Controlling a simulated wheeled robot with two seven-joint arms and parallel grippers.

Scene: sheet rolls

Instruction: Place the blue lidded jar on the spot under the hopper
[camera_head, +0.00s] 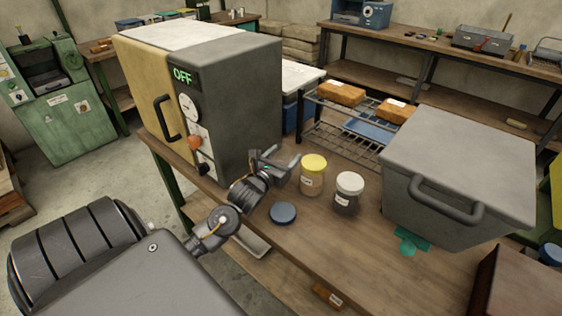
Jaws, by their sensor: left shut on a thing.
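A round dark-blue lid (283,212) shows near the front edge of the wooden bench; I cannot make out a jar body beneath it. My left gripper (283,166) is low over the bench, just behind this lid and left of a yellow-lidded jar (313,176). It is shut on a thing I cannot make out. The grey box with a handle (455,165), perhaps the hopper, stands at the right. A teal spot (408,244) shows at its foot, partly covered by it. My right gripper is not in view.
A white-lidded jar (347,194) stands right of the yellow-lidded one. A grey and yellow oven (225,110) reading OFF stands at left. A wire rack (340,130) with orange-brown blocks is behind.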

